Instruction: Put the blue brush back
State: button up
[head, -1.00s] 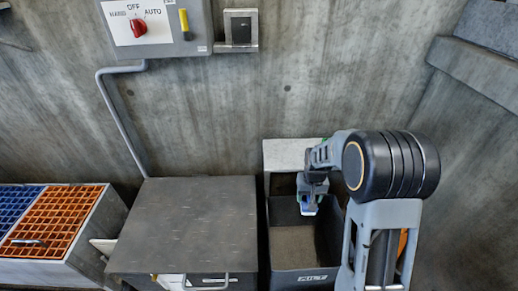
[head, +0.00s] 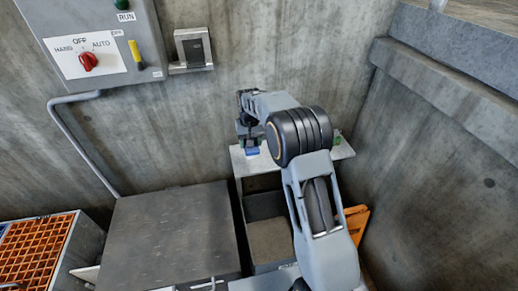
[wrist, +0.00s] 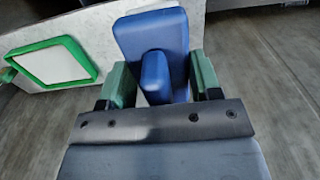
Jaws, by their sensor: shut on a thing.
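My gripper (head: 249,140) is up above the left part of a pale shelf (head: 246,166) in the head view. It is shut on the blue brush (head: 251,152), which shows as a small blue patch under the jaws. In the wrist view the brush (wrist: 150,32) is a flat blue block with a raised grip between the green fingers of my gripper (wrist: 160,82). A green square outline (wrist: 50,42) lies on the pale shelf (wrist: 100,22), to the left of the brush. The brush appears apart from the outline.
A dark open bin (head: 268,207) stands below the shelf. A grey metal-topped box (head: 170,238) is to the left, with an orange grating (head: 38,250) beyond it. A control panel (head: 95,42) hangs on the concrete wall. An orange object (head: 356,222) is at the right behind my arm.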

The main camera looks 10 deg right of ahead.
jog(key=w+d+f, duration=0.1)
jog(key=f, duration=0.1)
jog(key=w+d+f, duration=0.1)
jog(key=w+f, duration=0.1)
jog(key=w+d+f, duration=0.1)
jog(key=w+d, duration=0.1)
jog(key=shift+f, duration=0.4)
jog(key=shift+w+d+f, duration=0.3)
jog(key=shift+w+f, duration=0.15)
jog(key=shift+f, duration=1.7)
jog(key=shift+f, duration=0.1)
jog(key=o, duration=0.9)
